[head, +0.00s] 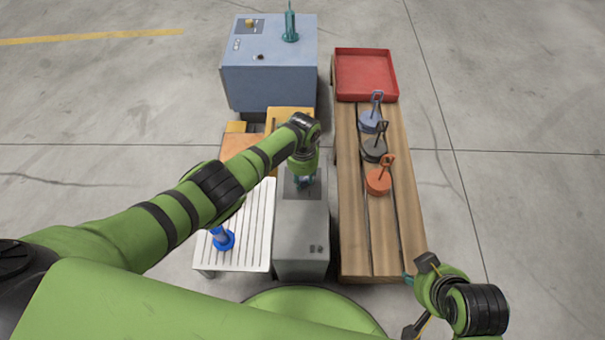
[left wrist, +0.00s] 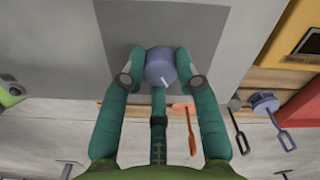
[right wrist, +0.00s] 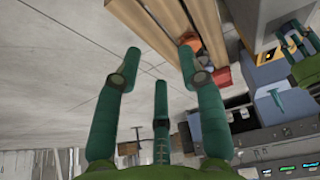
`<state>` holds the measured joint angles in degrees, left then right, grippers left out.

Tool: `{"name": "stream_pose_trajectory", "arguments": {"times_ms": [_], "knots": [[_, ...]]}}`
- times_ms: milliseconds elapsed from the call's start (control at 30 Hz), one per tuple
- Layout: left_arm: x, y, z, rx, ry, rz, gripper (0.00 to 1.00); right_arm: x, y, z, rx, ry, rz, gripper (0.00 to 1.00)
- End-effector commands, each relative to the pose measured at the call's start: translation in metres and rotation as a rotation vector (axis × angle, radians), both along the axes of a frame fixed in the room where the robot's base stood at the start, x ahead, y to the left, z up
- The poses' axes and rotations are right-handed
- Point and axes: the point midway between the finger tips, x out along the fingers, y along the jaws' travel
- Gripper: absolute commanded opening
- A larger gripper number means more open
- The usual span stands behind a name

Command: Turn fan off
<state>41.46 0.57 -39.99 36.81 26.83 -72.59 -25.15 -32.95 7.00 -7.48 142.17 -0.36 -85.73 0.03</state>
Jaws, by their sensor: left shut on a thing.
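A round blue-grey knob (left wrist: 158,70) with a white mark sits on a dark panel (left wrist: 115,30) in the left wrist view. My left gripper (left wrist: 160,62) is shut on it, one teal finger on each side. In the head view the left gripper (head: 303,182) reaches down to the top of a grey cabinet (head: 302,235) and hides the knob. My right gripper (right wrist: 161,58) is open and empty in its wrist view, with its fingers well apart. I cannot tell which thing is the fan.
Right of the cabinet stands a wooden bench (head: 350,225) with a red tray (head: 364,75) and several round, handled things, one orange (head: 378,181). A white slatted table (head: 255,255) with a blue item (head: 222,238) is left. A blue cabinet (head: 265,80) stands behind.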

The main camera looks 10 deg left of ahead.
Motion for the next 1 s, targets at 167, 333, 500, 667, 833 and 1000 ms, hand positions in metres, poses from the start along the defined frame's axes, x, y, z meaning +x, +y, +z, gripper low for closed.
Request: {"name": "stream_pose_trajectory", "arguments": {"times_ms": [167,333,500,667,833,1000], "knots": [[-0.004,-0.001,-0.001,-0.001,0.01,0.163,0.0,-0.018,-0.005,-0.01,-0.013,0.1,-0.011,0.4],[-0.004,-0.001,-0.001,0.0,0.009,0.301,0.0,-0.014,-0.005,-0.019,-0.014,0.101,-0.01,0.4],[-0.003,-0.001,-0.002,0.0,0.009,0.41,0.0,-0.012,-0.004,-0.025,-0.013,0.103,-0.009,0.4],[-0.003,-0.001,-0.002,0.001,0.009,0.48,0.0,-0.011,-0.004,-0.029,-0.014,0.105,-0.009,0.4],[-0.003,-0.001,-0.002,0.0,0.008,0.522,0.0,-0.011,-0.004,-0.031,-0.014,0.106,-0.009,0.4],[-0.003,-0.001,-0.002,0.001,0.007,0.538,0.0,-0.011,-0.004,-0.032,-0.014,0.105,-0.009,0.4]]}}
